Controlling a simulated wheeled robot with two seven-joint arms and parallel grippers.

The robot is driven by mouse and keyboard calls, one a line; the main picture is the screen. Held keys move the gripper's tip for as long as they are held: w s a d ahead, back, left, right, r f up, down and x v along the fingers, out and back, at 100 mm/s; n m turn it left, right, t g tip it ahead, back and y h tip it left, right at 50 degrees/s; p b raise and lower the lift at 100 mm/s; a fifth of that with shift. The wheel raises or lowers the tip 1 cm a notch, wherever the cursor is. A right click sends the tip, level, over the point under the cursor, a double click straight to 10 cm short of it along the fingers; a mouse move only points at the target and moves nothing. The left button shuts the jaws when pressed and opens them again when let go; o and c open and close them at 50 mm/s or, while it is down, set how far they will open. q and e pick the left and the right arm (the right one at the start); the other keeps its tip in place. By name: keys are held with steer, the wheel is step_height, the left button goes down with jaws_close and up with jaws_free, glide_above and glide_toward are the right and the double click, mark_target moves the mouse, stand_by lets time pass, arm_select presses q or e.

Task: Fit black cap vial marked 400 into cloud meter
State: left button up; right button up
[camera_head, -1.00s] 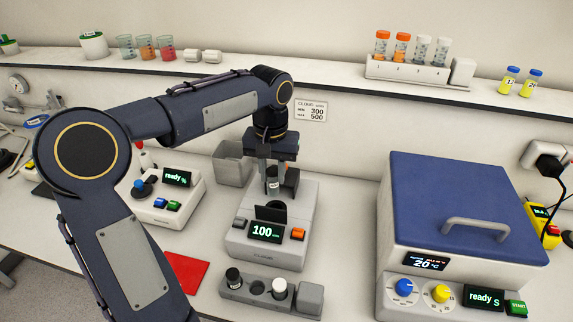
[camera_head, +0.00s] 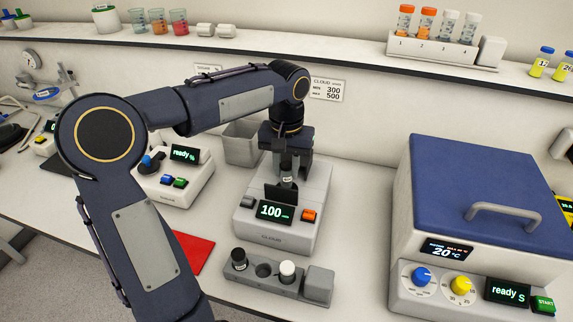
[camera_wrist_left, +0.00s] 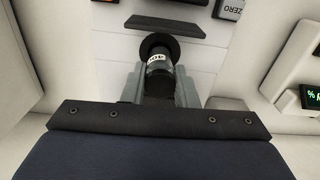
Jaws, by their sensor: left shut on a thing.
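My left gripper (camera_head: 287,164) points down over the cloud meter (camera_head: 268,238) and is shut on a vial (camera_head: 287,181) with a white band. In the left wrist view the vial (camera_wrist_left: 158,63) shows "400" between the fingers (camera_wrist_left: 159,88). Its far end meets the round black well (camera_wrist_left: 172,43) of the meter. I cannot tell how deep it sits. The gripper hides its cap. A dark upright flap (camera_head: 272,193) stands in front of the well. The meter's display (camera_head: 275,211) reads 100. My right gripper is not in view.
A grey rack (camera_head: 318,286) in front of the meter holds a black-capped vial (camera_head: 239,258) and a white-capped vial (camera_head: 287,270), with an empty slot between. A blue-lidded machine (camera_head: 480,190) stands right. A "ready %" device (camera_head: 173,186) stands left. A grey bin (camera_head: 241,147) is behind.

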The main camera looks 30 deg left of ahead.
mark_target(287, 165)
arm_select(q)
steer(key=shift+r, duration=0.15)
stand_by(0.4)
steer(key=shift+f+b, duration=1.3)
steer(key=shift+f, duration=1.1)
stand_by(0.5)
steer(key=o, duration=1.1)
steer(key=shift+c, duration=0.2)
steer(key=shift+r, duration=0.1)
step_height(287, 165, up, 8)
steer(key=shift+f, duration=0.25)
steer(key=shift+s+d+r, duration=0.15)
steer(key=shift+s, duration=0.2)
steer(key=s+d+f+t+h, duration=0.2)
steer(key=s+d+f, duration=0.1)
steer(key=s, duration=0.7)
steer(key=s+d+f+m+t+h, duration=0.1)
steer(key=s+d+f+t, duration=0.2)
steer(key=s, duration=0.8)
step_height(287, 165, down, 2)
steer(key=shift+s+d+f+m+t+h, duration=0.2)
steer(key=shift+d+m+t+h, duration=0.15)
steer(key=shift+d, duration=0.2)
